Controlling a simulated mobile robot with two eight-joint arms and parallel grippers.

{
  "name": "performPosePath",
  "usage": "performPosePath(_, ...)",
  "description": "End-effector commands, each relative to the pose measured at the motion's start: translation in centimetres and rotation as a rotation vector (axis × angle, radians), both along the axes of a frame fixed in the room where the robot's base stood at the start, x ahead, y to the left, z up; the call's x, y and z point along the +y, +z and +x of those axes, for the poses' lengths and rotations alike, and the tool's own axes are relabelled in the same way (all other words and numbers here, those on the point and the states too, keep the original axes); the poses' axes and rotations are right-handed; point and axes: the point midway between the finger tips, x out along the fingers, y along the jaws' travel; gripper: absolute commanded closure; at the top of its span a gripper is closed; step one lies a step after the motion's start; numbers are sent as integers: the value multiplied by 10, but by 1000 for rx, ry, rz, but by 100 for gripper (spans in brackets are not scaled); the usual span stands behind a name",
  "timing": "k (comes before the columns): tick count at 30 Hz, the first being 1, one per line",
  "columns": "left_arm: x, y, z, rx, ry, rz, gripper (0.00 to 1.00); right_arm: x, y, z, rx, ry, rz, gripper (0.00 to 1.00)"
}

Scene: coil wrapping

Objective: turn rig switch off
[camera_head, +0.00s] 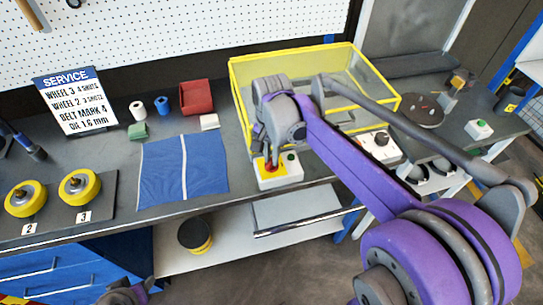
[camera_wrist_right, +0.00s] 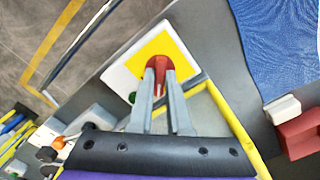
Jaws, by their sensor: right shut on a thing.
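The rig switch is a white box with a yellow plate (camera_head: 267,176) and a red knob, at the front edge of the bench. In the right wrist view its yellow plate (camera_wrist_right: 150,52) and red knob (camera_wrist_right: 161,64) show closely. My right gripper (camera_wrist_right: 161,82) is shut on the red knob, one finger on each side. In the head view my right gripper (camera_head: 271,160) reaches down onto the switch, and my arm hides part of it. A dark and purple part of my left arm shows at the bottom edge; its fingers cannot be made out.
A yellow-framed clear bin (camera_head: 240,85) stands right behind the switch. A blue cloth (camera_head: 160,172) lies to its left. A second white box with a dark knob (camera_head: 381,143) sits to the right. Two yellow wheels (camera_head: 80,186) are at the left.

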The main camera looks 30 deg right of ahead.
Motion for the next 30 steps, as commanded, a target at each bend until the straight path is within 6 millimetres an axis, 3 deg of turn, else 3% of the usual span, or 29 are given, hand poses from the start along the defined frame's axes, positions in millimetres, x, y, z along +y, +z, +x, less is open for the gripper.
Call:
performPosePath(18, 0, -4, -2, 3, 0, 0, 50, 0, 0, 0, 0, 552, 0, 100)
performPosePath(30, 0, -5, -2, 4, 0, 0, 50, 0, 1, 0, -1, 741, -1, 100)
